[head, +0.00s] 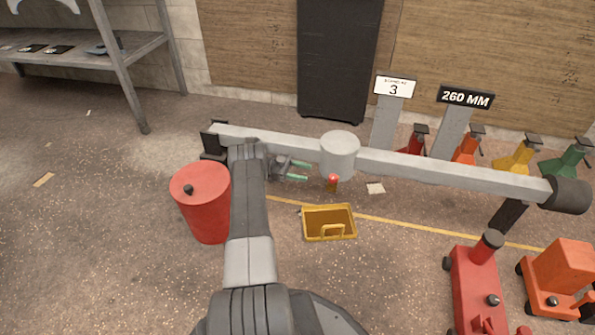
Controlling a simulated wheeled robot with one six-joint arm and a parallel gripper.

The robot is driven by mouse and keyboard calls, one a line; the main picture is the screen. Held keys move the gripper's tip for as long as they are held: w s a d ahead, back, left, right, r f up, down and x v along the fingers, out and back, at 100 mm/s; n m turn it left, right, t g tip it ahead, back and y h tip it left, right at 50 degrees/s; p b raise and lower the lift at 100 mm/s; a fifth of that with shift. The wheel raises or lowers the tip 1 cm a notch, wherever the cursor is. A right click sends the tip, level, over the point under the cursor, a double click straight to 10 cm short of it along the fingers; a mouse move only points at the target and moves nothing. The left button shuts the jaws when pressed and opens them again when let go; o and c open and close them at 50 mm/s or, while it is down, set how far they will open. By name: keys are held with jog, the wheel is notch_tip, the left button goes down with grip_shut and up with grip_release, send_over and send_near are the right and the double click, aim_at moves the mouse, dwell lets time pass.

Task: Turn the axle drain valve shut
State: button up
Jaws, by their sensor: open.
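Under the housing is a small drain valve (333,184) with a red top and a brownish body. My gripper (303,170), with green-tipped fingers, is open and empty to the left of the housing. It is apart from the valve, a little higher in the picture. My arm hides part of the axle's left end. The valve's exact handle angle is too small to tell.
A yellow tray (352,236) lies on the floor below the valve. A red drum (203,215) stands left of my arm. Red and orange jacks (475,285) are at the lower right. Coloured stands (466,145) and signs (393,87) are behind the axle.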

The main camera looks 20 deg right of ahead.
aim_at(333, 176)
jog(key=shift+v, duration=0.9)
jog(key=b+x, duration=0.1)
jog(key=x, duration=1.2)
jog(key=shift+s+d, duration=0.2)
jog(key=shift+d, duration=0.15)
